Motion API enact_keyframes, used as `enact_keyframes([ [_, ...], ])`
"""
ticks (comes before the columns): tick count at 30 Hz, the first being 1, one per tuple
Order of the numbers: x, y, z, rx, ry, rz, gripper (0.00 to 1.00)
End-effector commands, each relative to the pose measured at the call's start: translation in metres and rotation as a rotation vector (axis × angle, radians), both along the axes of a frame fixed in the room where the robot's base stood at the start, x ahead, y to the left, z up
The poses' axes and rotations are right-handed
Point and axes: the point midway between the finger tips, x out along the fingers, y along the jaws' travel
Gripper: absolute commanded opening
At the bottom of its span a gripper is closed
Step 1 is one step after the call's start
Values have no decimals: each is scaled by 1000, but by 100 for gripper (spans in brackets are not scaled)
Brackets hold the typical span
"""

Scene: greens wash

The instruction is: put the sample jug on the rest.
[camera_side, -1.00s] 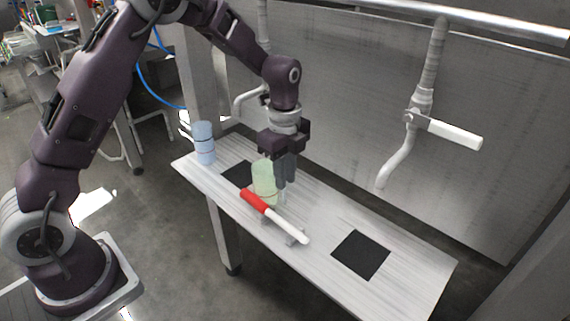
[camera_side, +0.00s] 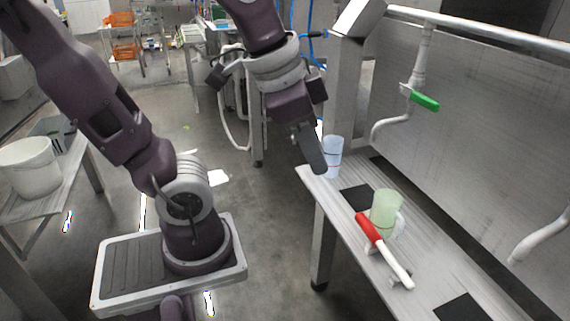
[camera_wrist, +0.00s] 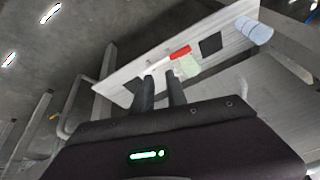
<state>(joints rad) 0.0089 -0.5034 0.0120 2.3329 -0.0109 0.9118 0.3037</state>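A pale green, see-through jug with a handle (camera_side: 384,211) stands upright on the bench, close to a red and white stick (camera_side: 388,254). A pale blue, see-through vessel with dark bands (camera_side: 333,158) stands at the bench's far left end. I cannot tell for certain which is the sample jug. A dark square (camera_side: 356,198) lies flat between them, with a second one (camera_side: 462,308) nearer the front; which thing is the rest is unclear. My gripper (camera_wrist: 160,76) is open and empty, its fingers apart.
The stick lies across small grey supports on the narrow bench (camera_side: 432,268). A metal wall with pipes and a green-handled valve (camera_side: 424,101) stands behind the bench. A white bucket (camera_side: 29,167) is on another table at left. Open floor lies left of the bench.

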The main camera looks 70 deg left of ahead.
Motion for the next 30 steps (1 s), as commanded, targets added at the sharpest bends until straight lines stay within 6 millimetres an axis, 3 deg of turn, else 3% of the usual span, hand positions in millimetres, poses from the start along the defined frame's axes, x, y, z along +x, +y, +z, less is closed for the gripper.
enact_keyframes([
  [1,-19,0,-3,-33,-36,84,18],
  [4,-42,1,-12,-90,-76,217,20],
  [6,-49,1,-15,-110,-87,261,34],
  [19,-46,1,-14,-104,-82,252,34],
  [23,-7,2,-6,2,-12,51,34],
  [26,49,1,-10,121,77,-237,34],
  [29,111,0,-34,215,164,-560,34],
  [30,134,-1,-50,243,198,-695,34],
])
